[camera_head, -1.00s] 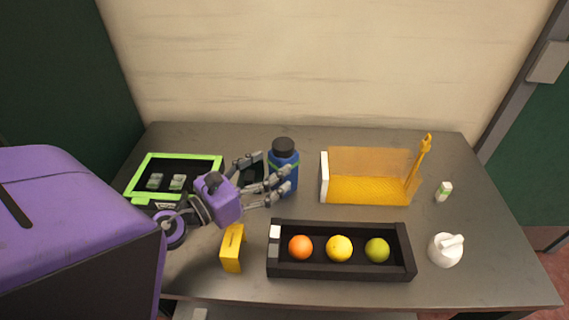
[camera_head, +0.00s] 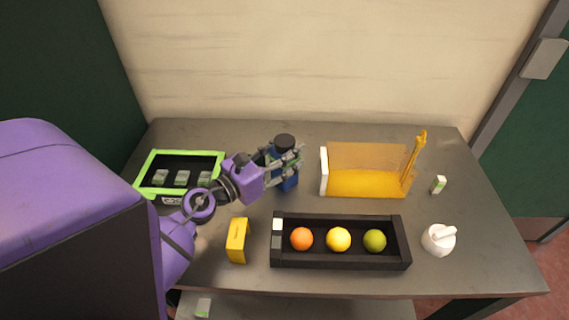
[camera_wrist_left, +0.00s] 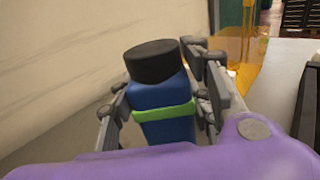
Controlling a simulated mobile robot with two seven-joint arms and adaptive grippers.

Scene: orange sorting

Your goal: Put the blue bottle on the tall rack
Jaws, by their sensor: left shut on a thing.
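The blue bottle (camera_head: 287,181) has a black cap and a green band, and stands upright near the middle of the table's back half. My left gripper (camera_head: 284,158) is shut on it, with grey fingers on both sides of its body. In the left wrist view the bottle (camera_wrist_left: 163,97) sits between the fingers of the gripper (camera_wrist_left: 160,105), its cap clear above them. Its base is partly hidden in the head view. No thing that is clearly a tall rack can be made out. My right gripper is not in view.
A yellow holder (camera_head: 368,183) with a white end stands right of the bottle. A black tray (camera_head: 340,264) holds an orange, a yellow and a green fruit. A green-rimmed tray (camera_head: 150,163), a yellow block (camera_head: 237,240), a small white bottle (camera_head: 438,184) and a white pot (camera_head: 438,240) stand around.

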